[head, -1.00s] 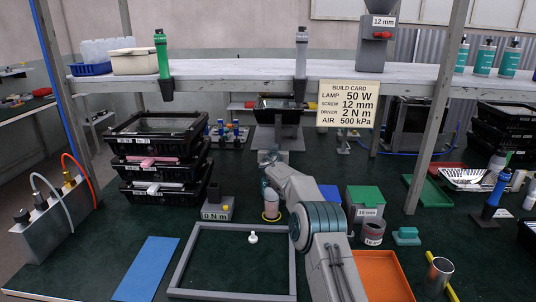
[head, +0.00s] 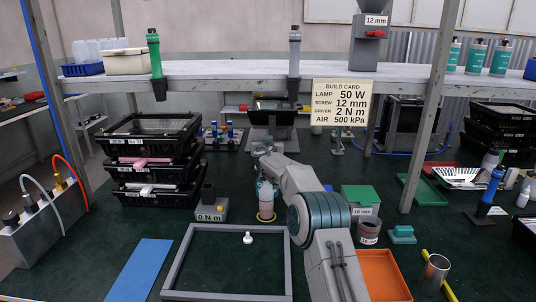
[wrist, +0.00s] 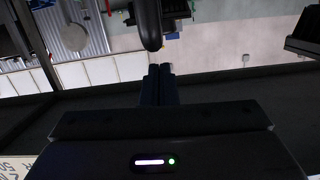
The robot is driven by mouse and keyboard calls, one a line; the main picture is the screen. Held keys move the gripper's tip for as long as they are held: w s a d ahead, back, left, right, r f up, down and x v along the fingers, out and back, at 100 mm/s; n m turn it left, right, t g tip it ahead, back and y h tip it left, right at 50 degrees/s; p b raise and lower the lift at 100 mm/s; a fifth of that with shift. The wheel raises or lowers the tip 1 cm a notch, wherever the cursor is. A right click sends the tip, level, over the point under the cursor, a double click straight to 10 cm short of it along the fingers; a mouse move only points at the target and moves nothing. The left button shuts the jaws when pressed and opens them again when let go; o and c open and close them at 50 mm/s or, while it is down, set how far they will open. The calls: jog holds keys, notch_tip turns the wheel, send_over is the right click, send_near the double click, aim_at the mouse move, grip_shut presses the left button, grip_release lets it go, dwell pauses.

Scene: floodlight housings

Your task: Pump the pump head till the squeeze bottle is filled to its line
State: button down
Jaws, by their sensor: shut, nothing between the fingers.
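A pale bottle (head: 266,197), perhaps the squeeze bottle, stands upright on a yellow ring in the middle of the bench in the head view. Its fill line and level are too small to read. I cannot make out a pump head with certainty; my arm covers part of the area behind and right of the bottle. My gripper is at the far end of my arm, above and behind the bottle, mostly hidden in the head view. In the wrist view my gripper (wrist: 160,72) is shut and empty. A dark rounded part (wrist: 150,25) shows just beyond its fingertips.
A grey frame (head: 177,260) with a small white piece (head: 249,237) inside lies in front. A 0 N m block (head: 211,210) stands left of the bottle, near stacked black trays (head: 150,160). Teal-labelled bottles (head: 501,60) stand on the shelf (head: 220,69).

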jog(key=s+r+b, duration=0.1)
jog(key=s+b, duration=0.5)
jog(key=s, duration=0.2)
jog(key=shift+a+r, duration=0.2)
jog(key=shift+r, duration=0.1)
dwell(0.6)
jog(key=shift+w+a+r+n+p, duration=0.1)
jog(key=shift+a+r+n+p, duration=0.1)
jog(key=shift+r+p, duration=0.3)
jog(key=shift+a+r+n+p, duration=0.1)
jog(key=shift+a+r+p, duration=0.1)
jog(key=shift+r+p, duration=0.3)
